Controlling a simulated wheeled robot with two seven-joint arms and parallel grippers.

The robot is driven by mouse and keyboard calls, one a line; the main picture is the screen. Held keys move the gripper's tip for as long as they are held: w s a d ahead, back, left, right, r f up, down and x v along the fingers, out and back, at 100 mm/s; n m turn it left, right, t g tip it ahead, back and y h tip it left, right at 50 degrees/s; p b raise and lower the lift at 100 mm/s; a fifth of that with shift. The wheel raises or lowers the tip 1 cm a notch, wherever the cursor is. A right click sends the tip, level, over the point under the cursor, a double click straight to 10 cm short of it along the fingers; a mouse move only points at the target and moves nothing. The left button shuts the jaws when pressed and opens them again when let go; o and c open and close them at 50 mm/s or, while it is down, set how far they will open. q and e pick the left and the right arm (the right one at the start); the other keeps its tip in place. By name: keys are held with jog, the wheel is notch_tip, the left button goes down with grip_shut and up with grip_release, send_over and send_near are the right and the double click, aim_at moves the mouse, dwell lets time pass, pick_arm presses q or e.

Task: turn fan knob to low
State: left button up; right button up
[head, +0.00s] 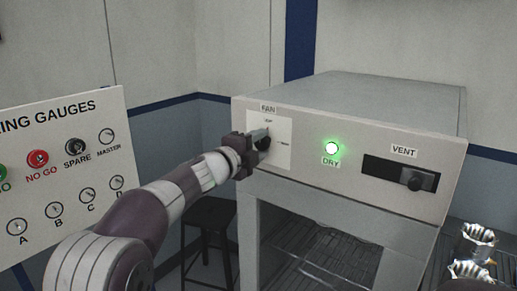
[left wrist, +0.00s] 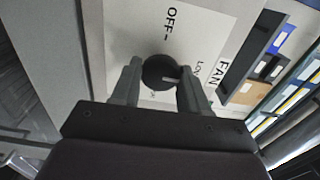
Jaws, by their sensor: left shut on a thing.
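The fan knob (head: 264,143) is a dark round knob on a white plate under the FAN label, at the left of the grey machine's front. My left gripper (head: 257,141) is shut on it. In the left wrist view the knob (left wrist: 158,72) sits between the two fingertips of my left gripper (left wrist: 156,80). A pale pointer line on it points right in that view, roughly toward the LOW label (left wrist: 201,70); a finger hides part of this area. The OFF label (left wrist: 172,20) is at the top there. My right gripper is not in view.
The machine (head: 350,105) also has a lit green DRY lamp (head: 332,148) and a VENT slider (head: 415,181). A gauge board (head: 62,165) stands at left, a dark stool (head: 208,215) behind my arm. Shiny metal parts (head: 476,243) are at lower right.

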pick_arm(q)
jog(key=shift+d+f, duration=0.1)
jog(key=shift+f, duration=0.15)
jog(key=o, duration=0.9)
jog(key=shift+o, duration=0.6)
jog(key=shift+s+r, duration=0.2)
jog(key=shift+s+a+f+b, duration=0.1)
jog(key=shift+s+a+b, duration=0.2)
jog(key=shift+a+b, duration=0.05)
jog(key=b+v, duration=0.3)
jog(key=v, duration=0.8)
jog(key=shift+s, duration=0.4)
jog(key=shift+a, duration=0.1)
